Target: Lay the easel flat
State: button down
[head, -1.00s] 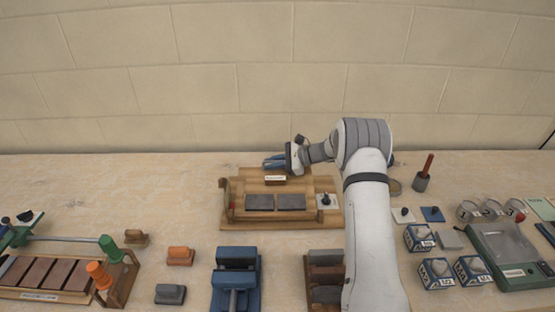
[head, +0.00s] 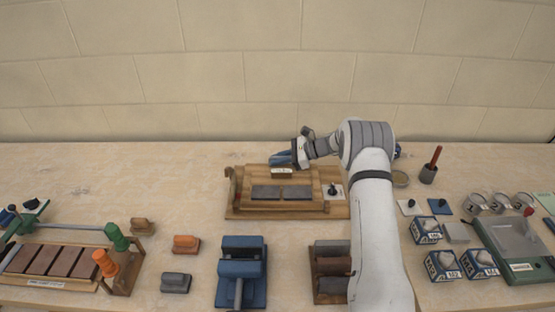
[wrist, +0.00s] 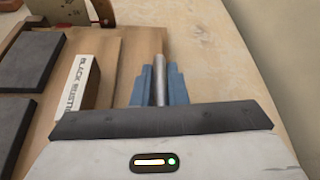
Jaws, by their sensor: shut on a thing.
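The wooden easel (head: 240,211) stands at the back middle of the bench, with two dark slabs (head: 281,192) on it. A pale lettered label (head: 282,171) is at its rear; in the wrist view the lettering (wrist: 75,98) reads partly as "BLACK BISTR". My gripper (head: 276,160) is at the easel's back edge. In the wrist view its blue fingers (wrist: 160,78) are shut on a grey metal rod (wrist: 160,84) behind the label. Whether the rod belongs to the easel, and how far the board tilts, I cannot tell.
A small pale plate with a dark knob (head: 334,190) sits at the easel's right. A blue press (head: 242,270) and a rack of slabs (head: 330,270) stand in front. The bench left of the easel is clear.

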jog(key=shift+f, duration=0.15)
jog(key=c, duration=1.5)
grip_release()
jog(key=shift+w+f, duration=0.15)
jog(key=b+v, duration=0.1)
jog(key=v, duration=0.7)
